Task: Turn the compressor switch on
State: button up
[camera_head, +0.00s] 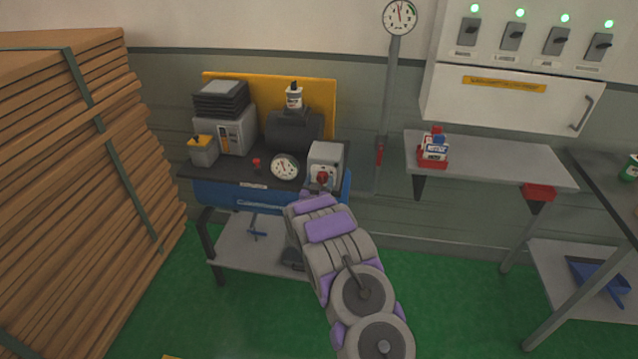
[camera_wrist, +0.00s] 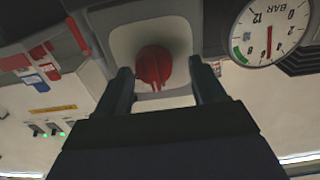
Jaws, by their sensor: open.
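The compressor (camera_head: 245,197) is a blue tank unit with a dark top, standing by the wall left of centre. A grey switch box (camera_head: 325,158) with a red rotary switch (camera_head: 322,178) sits at its right end. In the wrist view, which is upside down, the red switch (camera_wrist: 153,66) shows on its pale plate. My gripper (camera_wrist: 160,66) is open, with one dark finger on each side of the switch and visible gaps to it. Nothing is held. In the head view my arm reaches up to just below the switch box and hides the fingers.
A round pressure gauge (camera_head: 285,167) is left of the switch box; it also shows in the wrist view (camera_wrist: 270,30). A grey wall shelf (camera_head: 485,165) and a lever panel (camera_head: 500,95) are to the right. Stacked planks (camera_head: 75,190) fill the left. Green floor is clear in front.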

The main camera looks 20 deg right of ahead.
jog(key=shift+d+f, duration=0.1)
jog(key=shift+d, duration=0.45)
jog(key=c, duration=0.4)
jog(key=shift+a, duration=0.15)
jog(key=c, duration=0.6)
jog(key=shift+m, duration=0.4)
jog(key=shift+m+p, duration=0.6)
jog(key=shift+m, duration=0.5)
jog(key=m, duration=0.2)
jog(key=shift+f+m, duration=0.15)
jog(key=shift+m, duration=0.15)
jog(key=m, duration=0.3)
jog(key=shift+s+f, duration=0.1)
jog(key=shift+s+m+b, duration=0.1)
jog(key=shift+m+b, duration=0.8)
jog(key=shift+m, duration=0.8)
